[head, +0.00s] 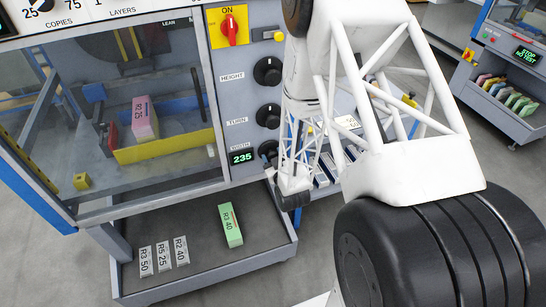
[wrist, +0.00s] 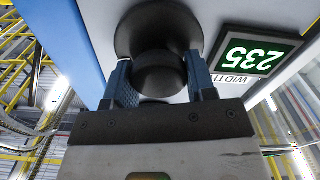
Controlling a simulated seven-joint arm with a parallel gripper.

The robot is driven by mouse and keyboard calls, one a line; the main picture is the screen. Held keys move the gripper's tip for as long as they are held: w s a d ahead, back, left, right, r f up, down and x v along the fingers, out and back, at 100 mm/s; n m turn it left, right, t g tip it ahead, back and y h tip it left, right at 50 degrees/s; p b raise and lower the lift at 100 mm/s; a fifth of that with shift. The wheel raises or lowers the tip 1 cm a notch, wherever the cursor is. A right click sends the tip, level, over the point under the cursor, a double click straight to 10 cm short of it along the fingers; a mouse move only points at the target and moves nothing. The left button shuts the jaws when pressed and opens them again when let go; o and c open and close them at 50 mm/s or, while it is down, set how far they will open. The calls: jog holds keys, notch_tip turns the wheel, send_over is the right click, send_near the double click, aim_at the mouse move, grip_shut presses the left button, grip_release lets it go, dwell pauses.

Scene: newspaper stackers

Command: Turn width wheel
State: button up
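The width wheel is a black round knob below the WIDTH label, beside a display reading 235 (head: 243,157). In the head view it is mostly hidden by my arm's end. In the wrist view the black width wheel (wrist: 158,30) fills the top middle, with a smaller round hub facing the camera. My gripper (wrist: 160,78) has one blue finger on each side of this hub, and both appear to touch it. In the head view my gripper (head: 270,160) is at the panel, just right of the display. The 235 display also shows in the wrist view (wrist: 250,57).
Black HEIGHT (head: 267,71) and TURN (head: 268,116) knobs sit above on the same panel. A red switch on yellow (head: 229,27) is at the top. A grey tray (head: 190,255) below holds a green block (head: 230,226) and several grey labelled blocks. A pink block (head: 145,118) is inside the machine.

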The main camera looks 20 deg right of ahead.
jog(key=shift+c, duration=0.8)
jog(key=shift+m, duration=0.4)
jog(key=m, duration=0.5)
jog(key=shift+d, duration=0.1)
jog(key=m, duration=0.6)
jog(key=shift+d+f, duration=0.1)
jog(key=m, duration=0.6)
jog(key=shift+f+m, duration=0.1)
jog(key=shift+m, duration=0.3)
jog(key=m, duration=0.6)
jog(key=shift+f, duration=0.15)
